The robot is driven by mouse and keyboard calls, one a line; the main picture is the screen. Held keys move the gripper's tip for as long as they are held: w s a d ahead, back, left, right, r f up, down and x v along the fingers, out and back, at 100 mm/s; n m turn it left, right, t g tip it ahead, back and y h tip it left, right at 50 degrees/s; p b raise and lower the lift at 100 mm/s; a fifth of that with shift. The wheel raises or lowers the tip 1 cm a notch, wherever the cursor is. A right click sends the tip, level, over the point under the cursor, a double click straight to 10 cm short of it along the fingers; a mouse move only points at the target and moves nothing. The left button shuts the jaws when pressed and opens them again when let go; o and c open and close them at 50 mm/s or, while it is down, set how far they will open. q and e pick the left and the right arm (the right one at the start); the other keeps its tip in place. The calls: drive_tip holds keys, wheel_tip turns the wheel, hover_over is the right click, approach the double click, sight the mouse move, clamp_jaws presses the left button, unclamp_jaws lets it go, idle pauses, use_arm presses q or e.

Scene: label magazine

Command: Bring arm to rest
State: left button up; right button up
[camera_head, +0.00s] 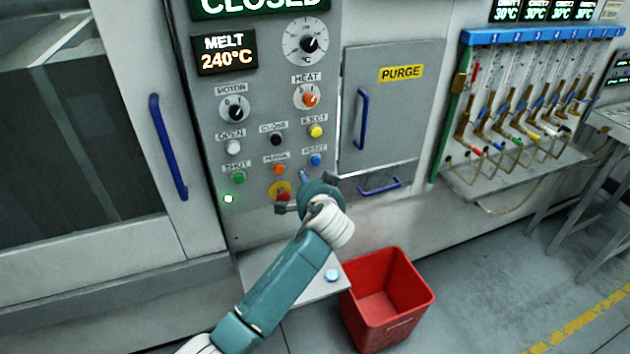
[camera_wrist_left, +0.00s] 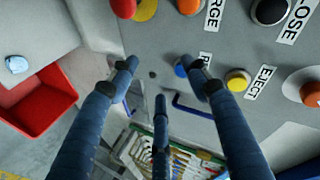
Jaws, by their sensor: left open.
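My left arm comes in from the bottom left of the head view. Its gripper (camera_head: 308,193) is in front of the lower part of the control panel (camera_head: 215,110), near the red emergency button on its yellow plate (camera_head: 281,189), which it partly hides. In the left wrist view the fingers (camera_wrist_left: 160,75) are spread apart with nothing between them. Behind them is the panel face with the blue button (camera_wrist_left: 187,65) and the yellow eject button (camera_wrist_left: 237,80). I cannot tell whether any finger touches the panel. My right gripper is not in view.
A purge door (camera_head: 390,120) with blue handles is right of the panel. A rack of tubes and hoses (camera_head: 535,95) is further right.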

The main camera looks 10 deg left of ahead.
use_arm(q)
drive_tip(key=s+f+g+h+b, duration=0.15)
drive_tip(key=s+f, duration=0.25)
drive_tip(key=f, duration=0.8)
drive_tip(key=s+f+g+h, duration=0.1)
drive_tip(key=s+f+g, duration=0.15)
drive_tip(key=f, duration=0.95)
drive_tip(key=s+a+f+g+b, duration=0.2)
drive_tip(key=s+f, duration=1.4)
drive_tip(key=f, duration=0.5)
drive_tip(key=s+a+f+n+g+b, duration=0.1)
drive_tip(key=s+f, duration=0.5)
drive_tip(key=s, duration=0.8)
drive_tip(key=s+a+f+n+g+h+b, duration=0.1)
drive_tip(key=s+f, duration=0.6)
drive_tip(key=s, duration=0.7)
drive_tip(key=s+a+f+n+g+h+b, duration=0.1)
drive_tip(key=s+f, duration=0.6)
drive_tip(key=s, duration=0.7)
drive_tip(key=shift+a+f+n+g, duration=0.25)
drive_tip(key=shift+a+n+g, duration=0.65)
drive_tip(key=shift+g, duration=0.3)
